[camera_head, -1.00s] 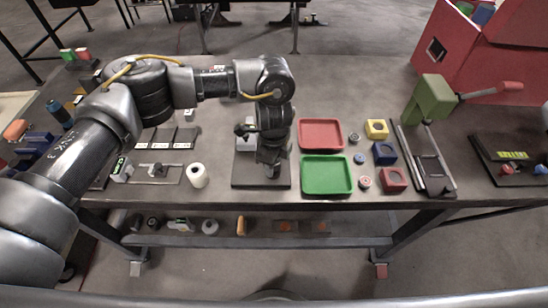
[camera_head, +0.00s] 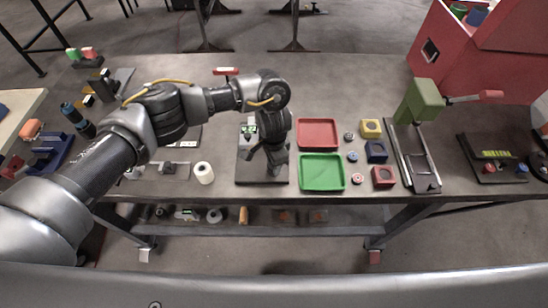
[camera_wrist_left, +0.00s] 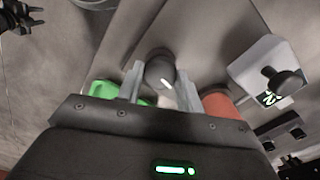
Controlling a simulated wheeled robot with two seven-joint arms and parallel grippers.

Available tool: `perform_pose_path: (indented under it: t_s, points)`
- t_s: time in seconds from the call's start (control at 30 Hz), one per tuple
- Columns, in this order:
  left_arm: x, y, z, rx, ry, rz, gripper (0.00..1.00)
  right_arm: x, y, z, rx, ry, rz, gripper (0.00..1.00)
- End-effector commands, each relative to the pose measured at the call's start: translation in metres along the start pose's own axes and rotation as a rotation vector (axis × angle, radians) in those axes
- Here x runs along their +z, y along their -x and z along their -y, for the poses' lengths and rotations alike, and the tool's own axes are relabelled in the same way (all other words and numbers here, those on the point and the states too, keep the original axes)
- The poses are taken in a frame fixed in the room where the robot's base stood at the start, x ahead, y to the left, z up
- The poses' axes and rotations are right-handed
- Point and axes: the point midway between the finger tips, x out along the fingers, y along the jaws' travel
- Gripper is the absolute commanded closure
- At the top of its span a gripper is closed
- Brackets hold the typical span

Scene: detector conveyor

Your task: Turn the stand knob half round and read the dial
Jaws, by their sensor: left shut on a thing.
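The stand has a dark base plate (camera_head: 246,174) near the front edge of the table, left of the trays. My left gripper (camera_head: 275,166) is over this plate, pointing down. In the left wrist view, my left gripper (camera_wrist_left: 160,82) is shut on the dark round knob (camera_wrist_left: 159,66), one finger on each side. The knob has a short white mark. The white dial box (camera_head: 244,142) with a lit green readout stands behind the gripper. The dial box also shows in the left wrist view (camera_wrist_left: 258,62), with a dark round part on it. Its digits are too small to read surely.
A red tray (camera_head: 318,121) and a green tray (camera_head: 322,187) lie right of the stand. Several coloured blocks and a green press (camera_head: 424,98) stand farther right. A white roll (camera_head: 203,168) is to the left. The back of the table is mostly clear.

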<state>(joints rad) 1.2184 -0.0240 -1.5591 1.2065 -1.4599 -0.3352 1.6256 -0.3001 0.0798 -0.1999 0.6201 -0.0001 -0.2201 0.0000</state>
Motion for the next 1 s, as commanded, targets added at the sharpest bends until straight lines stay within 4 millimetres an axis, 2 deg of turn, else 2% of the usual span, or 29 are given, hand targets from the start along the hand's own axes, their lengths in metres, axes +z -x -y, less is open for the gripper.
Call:
perform_pose_path:
  t_s: [0.3, 0.83, 0.87, 1.0]
  points:
    - [-0.0001, 0.0015, 0.0012, -0.003, 0.109, -0.001, 0.86, -0.0007, 0.0065, -0.0003, 0.0, 0.0, 0.0, 0.64]
    - [-0.0003, 0.001, 0.0012, -0.003, 0.128, -0.001, 0.86, -0.0007, 0.0069, -0.0003, 0.0, 0.0, 0.0, 0.64]
    - [-0.0003, 0.001, 0.0012, -0.003, 0.128, -0.001, 0.6, -0.0007, 0.0069, -0.0003, 0.0, 0.0, 0.0, 0.64]
    - [-0.0003, 0.0007, 0.0008, -0.002, 0.128, -0.001, 0.42, -0.0007, 0.0069, -0.0004, 0.0, 0.0, 0.0, 0.64]
